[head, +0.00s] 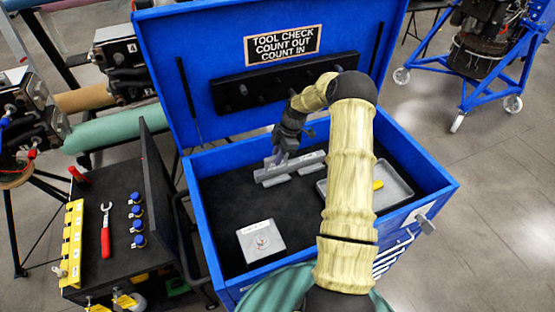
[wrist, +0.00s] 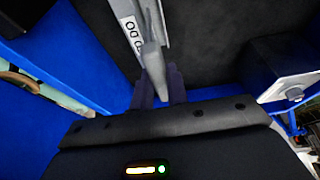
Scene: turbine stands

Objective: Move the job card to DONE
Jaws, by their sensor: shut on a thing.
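My gripper (head: 283,155) reaches down into the blue tool chest, at the back left of its black floor. In the wrist view its two dark fingers (wrist: 160,85) are shut on a thin pale grey piece, which looks like the job card (wrist: 153,58). In the head view the card (head: 275,162) stands at a low grey holder (head: 274,178). A second grey holder (head: 312,161) lies just to its right. A white label (wrist: 132,36) in the wrist view shows letters like "DO", partly cut off. I cannot tell whether the card still touches the holder.
The blue chest (head: 437,190) has raised walls around my gripper and an open lid (head: 180,60) behind. A pale block with a round knob (head: 262,241) sits front left. A grey tray (head: 396,190) with a yellow item lies right. The floor's left middle is clear.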

